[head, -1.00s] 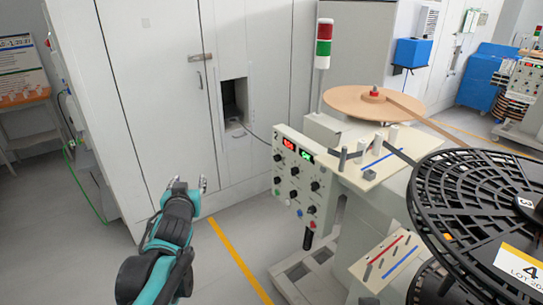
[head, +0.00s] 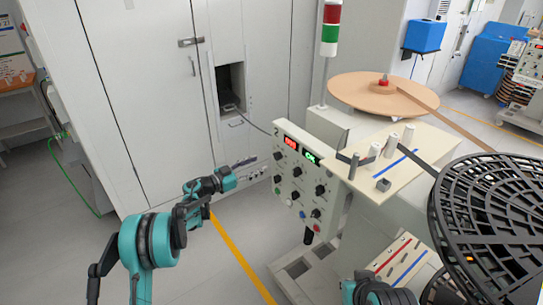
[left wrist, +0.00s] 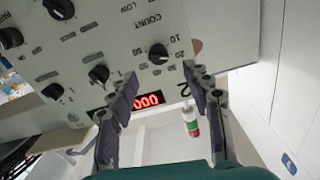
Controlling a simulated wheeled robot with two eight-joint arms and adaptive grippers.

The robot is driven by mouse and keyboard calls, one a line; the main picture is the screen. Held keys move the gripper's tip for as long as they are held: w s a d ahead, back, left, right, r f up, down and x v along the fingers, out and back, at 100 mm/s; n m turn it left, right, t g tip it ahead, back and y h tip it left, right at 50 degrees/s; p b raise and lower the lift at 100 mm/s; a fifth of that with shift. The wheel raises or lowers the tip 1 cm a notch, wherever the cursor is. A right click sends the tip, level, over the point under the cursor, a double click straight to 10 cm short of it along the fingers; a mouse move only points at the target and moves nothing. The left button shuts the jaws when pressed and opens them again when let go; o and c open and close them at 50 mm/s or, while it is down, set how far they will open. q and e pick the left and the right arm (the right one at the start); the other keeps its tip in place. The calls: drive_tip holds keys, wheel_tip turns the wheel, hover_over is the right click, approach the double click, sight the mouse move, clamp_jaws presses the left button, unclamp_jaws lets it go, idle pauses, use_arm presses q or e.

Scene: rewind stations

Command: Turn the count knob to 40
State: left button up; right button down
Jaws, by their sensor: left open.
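The count knob (left wrist: 158,53) is a round black knob beside the printed word COUNT, with 10 and 20 marked around it; its exact setting is too small to read. In the head view the knob (head: 278,156) is at the upper left of the beige control panel (head: 299,209). My left gripper (head: 248,162) points at the panel from the left, with a small gap before it. In the left wrist view its two fingers (left wrist: 163,83) are open and empty, with the knob just beyond and between their tips. My right gripper is not in view.
A red display (left wrist: 147,101) reads 000. Other black knobs (left wrist: 99,74) sit close by on the panel. A signal tower (head: 330,30) and a tan disc reel (head: 350,88) stand behind. A black reel (head: 495,205) is at right. Open floor lies left of the panel.

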sight(277, 157)
use_arm(q)
drive_tip(key=b+x, duration=0.2)
drive_tip(key=x, duration=0.5)
drive_tip(key=shift+w+d, duration=0.2)
drive_tip(key=shift+d, duration=0.15)
drive_tip(key=c, duration=1.1)
